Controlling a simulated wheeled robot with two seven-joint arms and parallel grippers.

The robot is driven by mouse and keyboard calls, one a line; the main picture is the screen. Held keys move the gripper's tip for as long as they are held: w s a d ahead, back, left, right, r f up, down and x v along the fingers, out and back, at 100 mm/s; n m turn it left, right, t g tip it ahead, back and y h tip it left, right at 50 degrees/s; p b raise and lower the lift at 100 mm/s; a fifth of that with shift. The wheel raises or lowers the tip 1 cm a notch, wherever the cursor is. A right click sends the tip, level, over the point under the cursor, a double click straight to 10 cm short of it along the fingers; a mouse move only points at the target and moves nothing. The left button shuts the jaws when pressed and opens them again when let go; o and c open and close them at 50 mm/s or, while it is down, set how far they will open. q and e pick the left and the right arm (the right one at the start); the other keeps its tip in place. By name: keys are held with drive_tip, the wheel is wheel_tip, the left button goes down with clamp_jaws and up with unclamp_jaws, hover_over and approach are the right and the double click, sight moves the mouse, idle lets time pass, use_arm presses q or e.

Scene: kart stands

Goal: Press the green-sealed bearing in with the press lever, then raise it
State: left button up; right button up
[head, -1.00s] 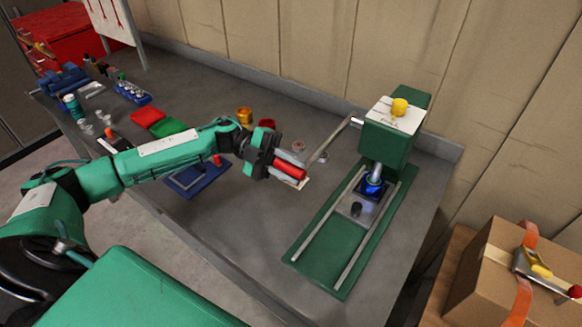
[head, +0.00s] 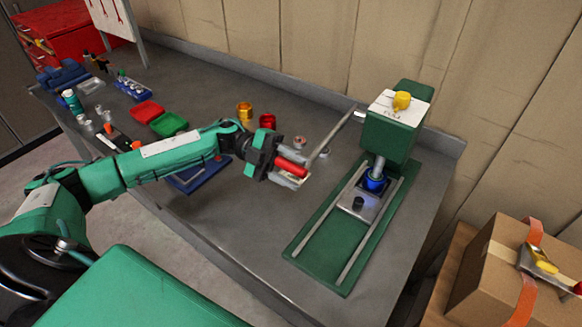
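The green press stands on the right of the grey bench, its head (head: 390,138) above a green base (head: 330,246) with two rails. A grey metal carrier (head: 366,204) between the rails bears a blue ring-shaped part (head: 375,181) under the ram (head: 378,165). I cannot make out a green seal in it. The press lever (head: 334,136) slants down to the left and ends in a red handle (head: 291,167). My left gripper (head: 289,171) is at this handle, its fingers around it and seemingly closed on it. My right gripper is not in view.
Gold (head: 244,112) and red (head: 267,121) cups and small metal rings (head: 300,142) stand behind my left gripper. Red (head: 147,110) and green (head: 168,124) trays and a blue tray (head: 199,177) lie left. A strapped cardboard box (head: 495,270) stands at lower right. The bench front is clear.

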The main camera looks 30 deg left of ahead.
sight(281, 164)
use_arm(q)
drive_tip(key=shift+w, duration=0.1)
drive_tip(key=shift+a+f, duration=0.1)
drive_tip(key=shift+a, duration=0.15)
drive_tip(key=a, duration=0.1)
drive_tip(key=a+b, duration=0.1)
drive_tip(key=shift+w+a+f, duration=0.1)
drive_tip(key=shift+w+a, duration=0.2)
drive_tip(key=shift+a, duration=0.05)
drive_tip(key=w+a+b, duration=0.1)
drive_tip(key=a+b, duration=0.2)
drive_tip(key=a, duration=0.7)
drive_tip(key=shift+w+a+r, duration=0.15)
drive_tip(key=shift+a+r, duration=0.1)
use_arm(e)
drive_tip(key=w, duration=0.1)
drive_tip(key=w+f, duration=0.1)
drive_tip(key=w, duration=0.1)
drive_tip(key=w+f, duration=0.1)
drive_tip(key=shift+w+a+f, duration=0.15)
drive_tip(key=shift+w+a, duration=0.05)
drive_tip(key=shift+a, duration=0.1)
